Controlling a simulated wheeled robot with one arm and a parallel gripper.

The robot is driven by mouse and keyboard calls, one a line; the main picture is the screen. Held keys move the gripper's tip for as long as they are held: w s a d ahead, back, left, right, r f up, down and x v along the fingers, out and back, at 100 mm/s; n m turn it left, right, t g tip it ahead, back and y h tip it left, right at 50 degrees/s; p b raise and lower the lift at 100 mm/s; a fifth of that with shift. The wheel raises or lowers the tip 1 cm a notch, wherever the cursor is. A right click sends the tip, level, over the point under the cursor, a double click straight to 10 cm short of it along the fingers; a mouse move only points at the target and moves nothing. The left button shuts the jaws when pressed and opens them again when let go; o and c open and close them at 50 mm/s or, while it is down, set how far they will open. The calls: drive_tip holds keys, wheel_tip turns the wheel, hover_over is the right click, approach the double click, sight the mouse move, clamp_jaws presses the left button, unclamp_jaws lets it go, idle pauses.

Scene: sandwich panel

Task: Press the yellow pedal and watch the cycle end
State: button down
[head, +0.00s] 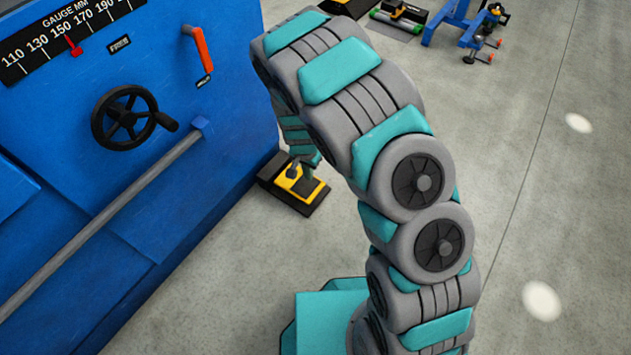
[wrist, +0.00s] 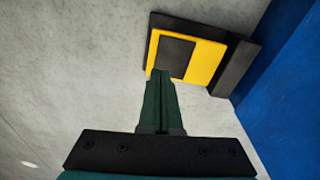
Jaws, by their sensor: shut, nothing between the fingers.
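The yellow pedal (head: 316,187) sits on a black base on the floor, close against the blue machine (head: 225,110). My arm and gripper hide part of it in the head view. In the wrist view the yellow pedal (wrist: 213,62) has a dark pad in its middle and lies at the upper right. My gripper (wrist: 161,75) is shut and empty. Its fingertips overlap the pedal's lower-left edge in the wrist view; I cannot tell whether they touch it.
The machine carries a black handwheel (head: 124,116), an orange lever (head: 203,50), a gauge with a red pointer (head: 73,46) and a long grey bar (head: 110,213). A blue wheeled stand (head: 455,28) stands far back. The floor at right is clear.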

sight(310, 189)
drive_tip(key=shift+w+a+f, duration=0.1)
drive_tip(key=shift+w+f, duration=0.2)
drive_tip(key=shift+f, duration=0.2)
drive_tip(key=shift+w+f, duration=0.25)
drive_tip(key=shift+f, duration=0.2)
drive_tip(key=shift+f, duration=0.15)
drive_tip(key=shift+w+d+f+b, duration=0.15)
drive_tip(key=shift+f+b, duration=0.4)
drive_tip(key=shift+f, duration=1.1)
drive_tip(key=shift+w+d+f+b, duration=0.1)
drive_tip(key=shift+f+b, duration=0.4)
drive_tip(key=shift+f, duration=1.15)
drive_tip(key=shift+f, duration=0.15)
